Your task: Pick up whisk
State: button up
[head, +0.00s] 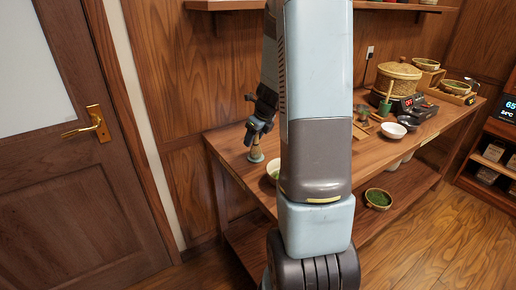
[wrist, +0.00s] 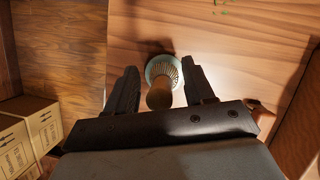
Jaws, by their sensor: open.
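In the wrist view my gripper (wrist: 160,70) is open, with one finger on each side of the whisk. A gap shows between the whisk and each finger. My arm hides the middle of the table in the head view.
Cardboard boxes (wrist: 44,125) lie below the table edge at left in the wrist view. A white bowl (head: 393,131), a dark bowl (head: 408,123) and a woven basket (head: 396,82) stand on the table's right part. A bowl of green stuff (head: 377,199) sits on the lower shelf.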

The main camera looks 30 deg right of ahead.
grip_shut()
dwell(0.5)
jog(key=shift+r, duration=0.15)
